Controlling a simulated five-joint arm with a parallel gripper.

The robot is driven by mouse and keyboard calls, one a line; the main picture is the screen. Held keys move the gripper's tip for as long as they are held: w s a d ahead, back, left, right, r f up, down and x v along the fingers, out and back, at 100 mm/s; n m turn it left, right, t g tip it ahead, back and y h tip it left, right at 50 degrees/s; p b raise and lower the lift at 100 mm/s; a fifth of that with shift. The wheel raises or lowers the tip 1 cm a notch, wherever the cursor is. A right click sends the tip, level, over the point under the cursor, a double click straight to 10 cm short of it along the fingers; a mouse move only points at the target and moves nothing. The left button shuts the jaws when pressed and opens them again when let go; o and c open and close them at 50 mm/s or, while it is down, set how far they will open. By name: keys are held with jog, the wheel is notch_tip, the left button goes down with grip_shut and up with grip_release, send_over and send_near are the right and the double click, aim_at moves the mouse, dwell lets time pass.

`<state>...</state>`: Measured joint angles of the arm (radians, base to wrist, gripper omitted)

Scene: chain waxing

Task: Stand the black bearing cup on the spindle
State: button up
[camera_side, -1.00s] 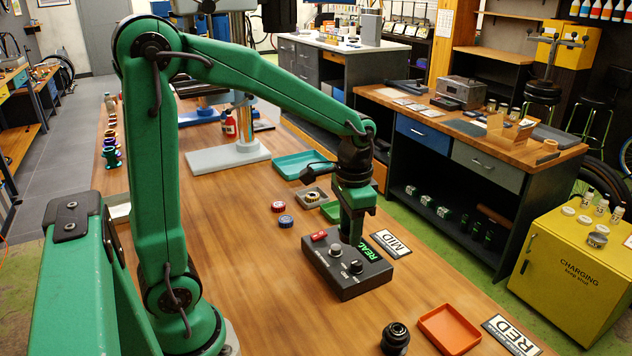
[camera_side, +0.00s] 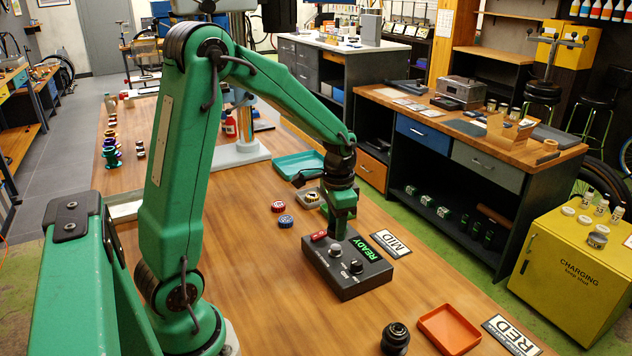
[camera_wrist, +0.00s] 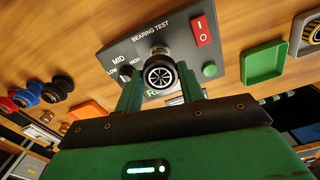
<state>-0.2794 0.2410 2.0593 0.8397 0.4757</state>
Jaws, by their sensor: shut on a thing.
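My gripper (camera_wrist: 161,88) is shut on a black cup (camera_wrist: 159,74) with a pale spoked face, held between two green fingers in the wrist view. In the side view my gripper (camera_side: 340,225) is just above the far part of the dark bearing tester (camera_side: 348,278), which also shows in the wrist view (camera_wrist: 118,57). The cup is hidden there. In the wrist view a dark and silvery round part (camera_wrist: 158,50) shows just beyond the cup; I cannot tell if it is the spindle or if they touch.
The tester bears knobs, a red switch (camera_wrist: 201,31) and a lit READY sign (camera_side: 369,249). An orange tray (camera_side: 448,330) and a black round piece (camera_side: 395,339) stand nearer. Red (camera_side: 278,206) and blue (camera_side: 286,221) pieces lie left.

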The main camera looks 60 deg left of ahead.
jog(key=shift+f, duration=1.7)
jog(key=shift+f, duration=0.15)
jog(key=o, duration=1)
jog(key=shift+c, duration=0.2)
notch_tip(320, 180, up, 12)
jog(key=shift+r, duration=0.15)
jog(key=shift+d, duration=0.1)
